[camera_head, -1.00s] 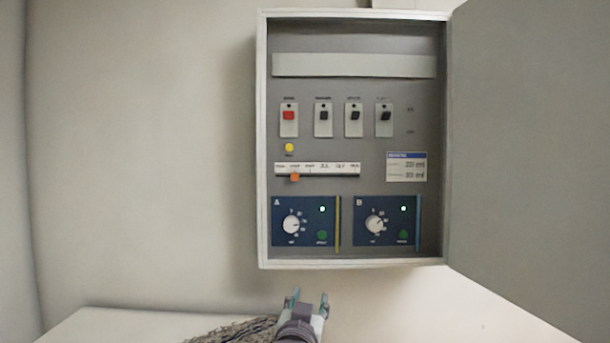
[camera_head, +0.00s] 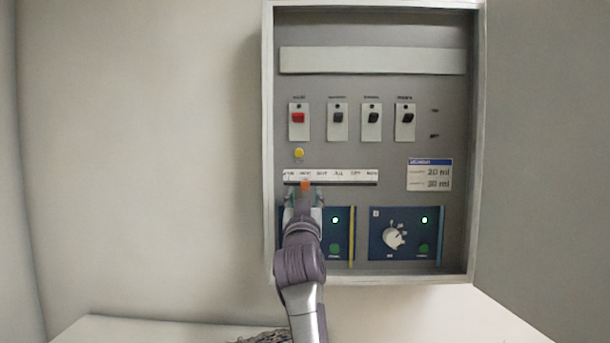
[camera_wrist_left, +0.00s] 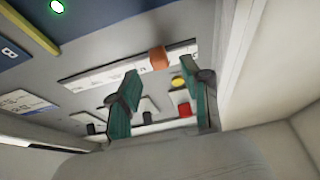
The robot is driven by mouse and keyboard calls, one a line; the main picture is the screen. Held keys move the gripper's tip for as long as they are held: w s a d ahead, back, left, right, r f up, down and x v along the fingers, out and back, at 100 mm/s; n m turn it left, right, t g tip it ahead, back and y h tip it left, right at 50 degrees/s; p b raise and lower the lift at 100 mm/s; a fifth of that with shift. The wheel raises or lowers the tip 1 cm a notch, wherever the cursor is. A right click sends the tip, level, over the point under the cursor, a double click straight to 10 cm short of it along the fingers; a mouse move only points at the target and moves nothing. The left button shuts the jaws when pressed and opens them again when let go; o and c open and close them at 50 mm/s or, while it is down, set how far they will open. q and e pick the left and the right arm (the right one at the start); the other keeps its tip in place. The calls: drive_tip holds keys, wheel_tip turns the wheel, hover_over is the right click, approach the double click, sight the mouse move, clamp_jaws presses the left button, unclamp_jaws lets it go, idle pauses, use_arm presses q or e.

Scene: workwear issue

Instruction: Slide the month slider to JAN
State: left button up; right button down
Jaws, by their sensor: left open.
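The month slider is a white label strip (camera_head: 335,175) with a dark slot along its lower edge, and its labels are too blurred to read surely. Its orange knob (camera_head: 305,186) stands left of the strip's middle, near the second label. My right gripper is not in view.
Above the strip are a yellow button (camera_head: 299,153), a red switch (camera_head: 298,118) and several black switches (camera_head: 371,118). A blue panel with a white dial (camera_head: 393,236) is at the lower right. The cabinet frame (camera_head: 268,130) borders everything, with its open door (camera_head: 540,150) at right.

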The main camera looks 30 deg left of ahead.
sight(305, 186)
use_arm(q)
drive_tip(key=p+x, duration=0.1)
drive_tip(key=x, duration=0.2)
drive_tip(key=shift+s+r, duration=0.15)
drive_tip(key=shift+w+r, duration=0.15)
drive_tip(key=shift+w, duration=0.1)
drive_tip(key=shift+w+a+p, duration=0.15)
drive_tip(key=shift+p, duration=0.2)
drive_tip(key=shift+c, duration=0.5)
drive_tip(key=c, duration=0.8)
clamp_jaws()
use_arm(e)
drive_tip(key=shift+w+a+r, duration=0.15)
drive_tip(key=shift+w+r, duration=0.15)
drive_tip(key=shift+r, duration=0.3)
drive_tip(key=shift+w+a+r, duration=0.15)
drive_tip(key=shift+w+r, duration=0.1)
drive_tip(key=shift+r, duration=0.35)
